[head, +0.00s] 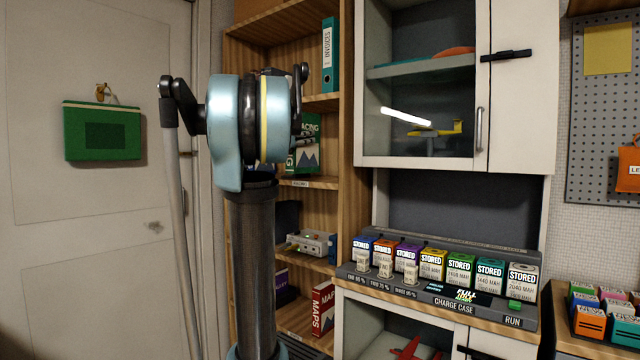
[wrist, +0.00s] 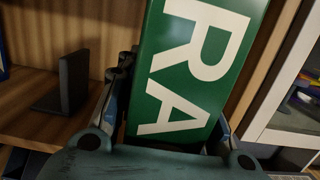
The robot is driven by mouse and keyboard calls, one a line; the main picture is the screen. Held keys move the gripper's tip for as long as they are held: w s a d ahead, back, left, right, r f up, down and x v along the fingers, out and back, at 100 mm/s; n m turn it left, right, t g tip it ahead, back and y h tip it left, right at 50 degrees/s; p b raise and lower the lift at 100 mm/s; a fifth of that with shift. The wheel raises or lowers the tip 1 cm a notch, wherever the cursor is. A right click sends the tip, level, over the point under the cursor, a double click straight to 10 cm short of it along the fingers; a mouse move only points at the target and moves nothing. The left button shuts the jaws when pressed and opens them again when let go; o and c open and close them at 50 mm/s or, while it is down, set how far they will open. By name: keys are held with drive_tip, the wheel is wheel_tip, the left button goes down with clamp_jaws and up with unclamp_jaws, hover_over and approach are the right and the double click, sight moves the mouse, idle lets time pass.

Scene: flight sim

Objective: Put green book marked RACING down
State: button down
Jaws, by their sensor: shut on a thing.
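The green book marked RACING (head: 307,150) shows partly behind my arm in the head view, upright in the shelf unit, close above a shelf board (head: 318,183). Whether its bottom touches the board cannot be told. In the wrist view the book (wrist: 200,70) fills the middle, with the white letters RA on its spine. My gripper (wrist: 172,105) is shut on the book, one finger on each side of it. In the head view my arm hides the gripper and the book's left part.
A dark bookend-like plate (wrist: 68,82) stands on wood left of the book. A teal INVOICES binder (head: 330,55) is on the shelf above; a grey device (head: 312,242) and red MAPS book (head: 323,308) are below. A glass-fronted cabinet (head: 520,90) stands right, a door (head: 90,210) left.

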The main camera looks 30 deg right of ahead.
sight(313, 152)
drive_tip(key=w+d+f, duration=0.1)
drive_tip(key=w+d, duration=0.2)
drive_tip(key=d, duration=0.5)
drive_tip(key=w+d+f, duration=0.2)
drive_tip(key=w+d, duration=0.2)
drive_tip(key=d, duration=0.4)
drive_tip(key=shift+d+f, duration=0.25)
drive_tip(key=c, duration=1.1)
unclamp_jaws()
drive_tip(key=v, duration=1.2)
drive_tip(key=shift+s+r, duration=0.1)
